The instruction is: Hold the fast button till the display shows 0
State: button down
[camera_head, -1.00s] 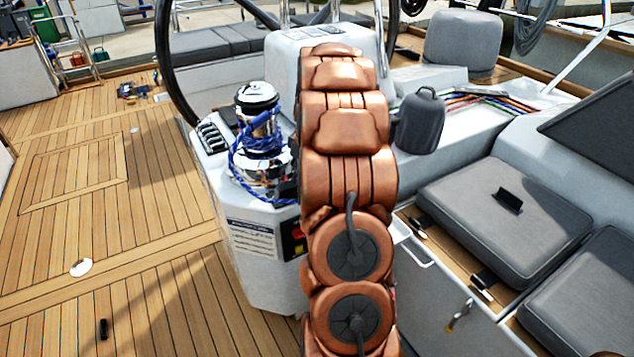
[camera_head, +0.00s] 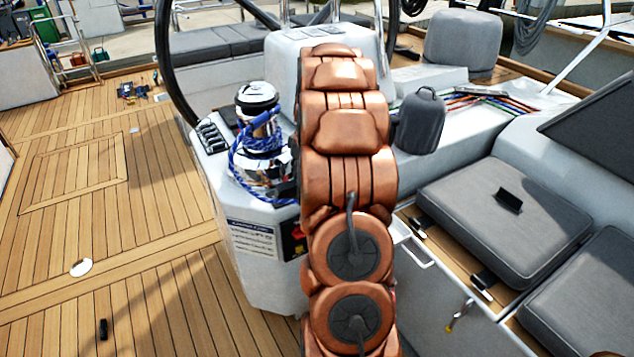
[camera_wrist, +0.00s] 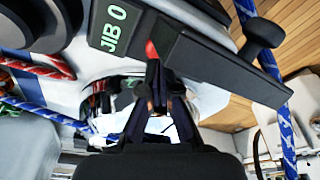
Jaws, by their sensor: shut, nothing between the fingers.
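In the wrist view, a dark display (camera_wrist: 113,29) carries green characters that read "JIB" and "0". A dark housing with a lever-like black knob (camera_wrist: 264,33) extends to its right. A small red button (camera_wrist: 151,50) shows at the housing's edge beside the display; I cannot read a label on it. My gripper (camera_wrist: 155,72) is shut and empty, its tips right at the red button. I cannot tell whether they touch or press it. In the head view my arm hides the gripper and the display.
A chrome winch (camera_head: 258,140) wrapped in blue rope stands on the white console left of my arm. A dark grey bag-like object (camera_head: 421,121) stands right of it. Grey cushions (camera_head: 505,215) line the right bench. The teak deck (camera_head: 100,220) at left is mostly clear.

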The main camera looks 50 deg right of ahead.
jog(key=shift+f+b, duration=0.5)
jog(key=shift+f, duration=0.7)
jog(key=shift+r, duration=0.1)
notch_tip(320, 180, up, 9)
jog(key=p, duration=0.1)
dwell(0.4)
dwell(0.6)
